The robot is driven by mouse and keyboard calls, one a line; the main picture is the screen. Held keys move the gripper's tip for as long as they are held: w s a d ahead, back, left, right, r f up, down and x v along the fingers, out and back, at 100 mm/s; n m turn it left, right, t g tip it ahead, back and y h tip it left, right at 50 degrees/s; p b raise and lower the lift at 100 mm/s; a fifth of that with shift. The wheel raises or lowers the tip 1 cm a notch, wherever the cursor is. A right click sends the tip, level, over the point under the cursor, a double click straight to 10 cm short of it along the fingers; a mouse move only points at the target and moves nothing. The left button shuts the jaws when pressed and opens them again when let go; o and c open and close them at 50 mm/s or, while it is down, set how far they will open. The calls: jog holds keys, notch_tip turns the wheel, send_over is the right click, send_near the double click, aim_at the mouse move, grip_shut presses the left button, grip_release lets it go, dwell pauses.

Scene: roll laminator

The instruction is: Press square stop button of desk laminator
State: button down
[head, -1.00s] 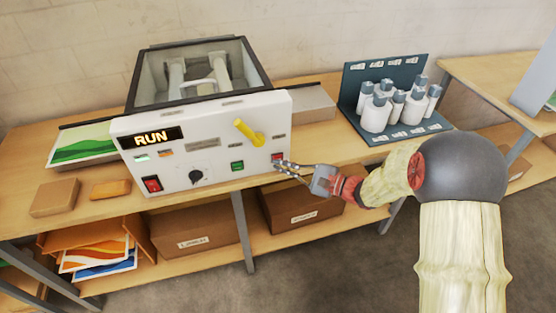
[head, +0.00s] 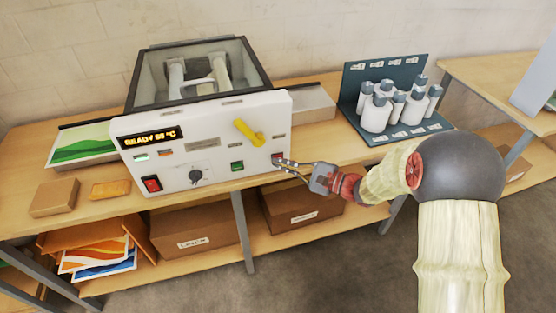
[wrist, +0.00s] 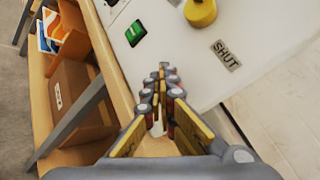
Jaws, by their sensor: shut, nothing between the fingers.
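The desk laminator (head: 215,152) stands on the wooden bench, its white front panel facing me. Its display (head: 152,137) reads "READY" with a temperature that looks like 80 °C. The red square stop button (head: 278,157) is at the panel's lower right, partly covered by my fingertips. My gripper (head: 281,164) is shut and empty, its tips at that button; contact is likely but hard to confirm. In the wrist view my gripper (wrist: 166,72) points at the panel and hides the red button. The green button (wrist: 136,33) shows to the left of the fingers.
A yellow lever (head: 249,132) sits above the buttons. A rack of white bottles (head: 385,112) stands to the right. Boxes (head: 195,232) lie on the shelf below.

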jog(key=shift+s, duration=0.1)
jog(key=shift+s+d, duration=0.2)
jog(key=shift+s, duration=0.5)
jog(key=shift+s+d, duration=0.25)
jog(key=shift+s, duration=0.55)
jog(key=shift+s+d, duration=0.2)
jog(key=shift+s, duration=0.65)
jog(key=shift+s+d, duration=0.25)
jog(key=shift+s, duration=0.55)
